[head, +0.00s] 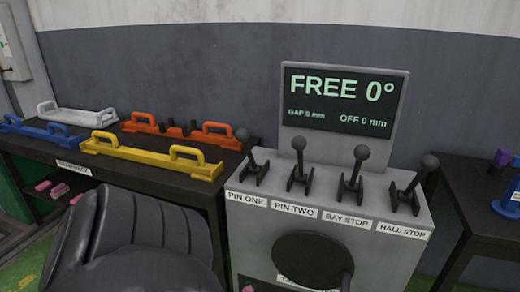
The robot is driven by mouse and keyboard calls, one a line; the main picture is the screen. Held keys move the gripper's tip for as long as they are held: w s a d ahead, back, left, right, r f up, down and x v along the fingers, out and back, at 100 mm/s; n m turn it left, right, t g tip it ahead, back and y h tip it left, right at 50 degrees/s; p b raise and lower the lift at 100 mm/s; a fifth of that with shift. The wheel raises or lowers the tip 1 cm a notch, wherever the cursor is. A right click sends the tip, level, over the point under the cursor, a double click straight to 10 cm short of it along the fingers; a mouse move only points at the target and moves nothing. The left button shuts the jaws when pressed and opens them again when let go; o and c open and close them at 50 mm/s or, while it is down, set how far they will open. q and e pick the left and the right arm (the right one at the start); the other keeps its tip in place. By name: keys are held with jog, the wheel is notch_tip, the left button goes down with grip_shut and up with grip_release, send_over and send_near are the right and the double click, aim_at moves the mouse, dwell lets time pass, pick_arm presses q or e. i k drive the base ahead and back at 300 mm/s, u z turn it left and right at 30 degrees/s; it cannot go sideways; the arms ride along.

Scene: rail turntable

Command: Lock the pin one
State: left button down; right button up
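The PIN ONE lever (254,163) is the leftmost of a row of dark ball-topped levers on a grey console (232,215). Its white PIN ONE label (246,201) is on the console's front edge. The lever stands up from its bracket and looks tilted a little left in the picture. The PIN TWO lever (299,165), BAY STOP lever (355,175) and HALL STOP lever (415,182) stand to its right in a similar raised pose. The display (337,103) behind reads FREE 0°, GAP 0 mm, OFF 0 mm.
A dark table (150,172) left of the console holds orange (180,131), yellow (150,156), blue (42,133) and white (78,115) handled bars. A dark round part (312,259) is on the console front. Another dark table (470,190) stands at right.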

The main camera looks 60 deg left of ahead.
aim_at(242, 135)
jog(key=k, duration=0.75)
jog(key=u, duration=1.05)
jog(key=i, duration=0.5)
